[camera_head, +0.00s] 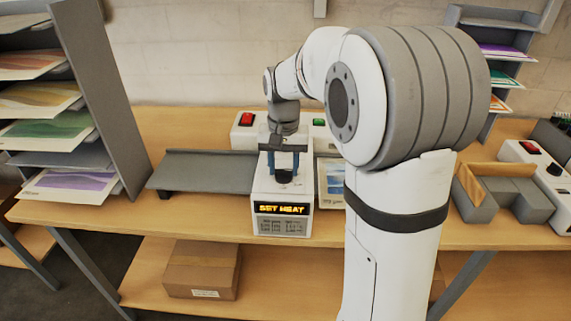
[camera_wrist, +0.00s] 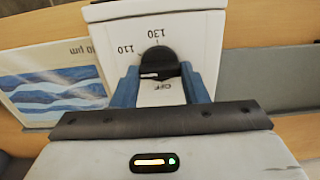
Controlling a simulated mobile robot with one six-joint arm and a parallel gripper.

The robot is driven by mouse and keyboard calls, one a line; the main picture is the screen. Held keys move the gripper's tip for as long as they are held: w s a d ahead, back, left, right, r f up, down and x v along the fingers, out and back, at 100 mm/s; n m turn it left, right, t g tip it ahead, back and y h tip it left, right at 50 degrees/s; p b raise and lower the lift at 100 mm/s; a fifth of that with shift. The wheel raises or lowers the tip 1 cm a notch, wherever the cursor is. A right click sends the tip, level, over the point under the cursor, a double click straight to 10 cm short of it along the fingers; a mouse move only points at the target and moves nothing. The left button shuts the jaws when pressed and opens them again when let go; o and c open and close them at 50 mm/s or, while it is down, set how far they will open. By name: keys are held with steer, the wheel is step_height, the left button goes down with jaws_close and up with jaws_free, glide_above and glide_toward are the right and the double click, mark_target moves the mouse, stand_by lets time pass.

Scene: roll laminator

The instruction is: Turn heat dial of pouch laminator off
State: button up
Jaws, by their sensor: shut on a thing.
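The pouch laminator (camera_head: 265,187) is a white unit on the bench, with a lit display (camera_head: 282,209) reading "SET HEAT". Its black heat dial (camera_head: 284,177) is on the top face. In the wrist view the dial (camera_wrist: 158,60) sits among the printed marks 110, 130 and OFF. A small white mark shows on its near side; I cannot tell which setting it points to. My gripper (camera_head: 284,160) is over the dial from above. In the wrist view its blue fingers (camera_wrist: 159,68) are on either side of the dial, shut on it.
A grey tray (camera_head: 205,170) extends left of the laminator. A picture sheet (camera_head: 331,182) lies on its right. Behind is a white unit with a red switch (camera_head: 247,118) and a green one (camera_head: 319,122). A paper rack (camera_head: 110,100) stands left; a cardboard box (camera_head: 202,269) sits below.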

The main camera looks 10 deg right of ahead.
mark_target(284, 171)
steer(key=n, duration=0.4)
steer(key=shift+s+f+n, duration=0.15)
steer(key=shift+n, duration=0.15)
steer(key=n, duration=0.4)
steer(key=shift+n, duration=0.3)
steer(key=n, duration=0.4)
steer(key=shift+n, duration=2.4)
steer(key=o, duration=1)
steer(key=shift+r, duration=4)
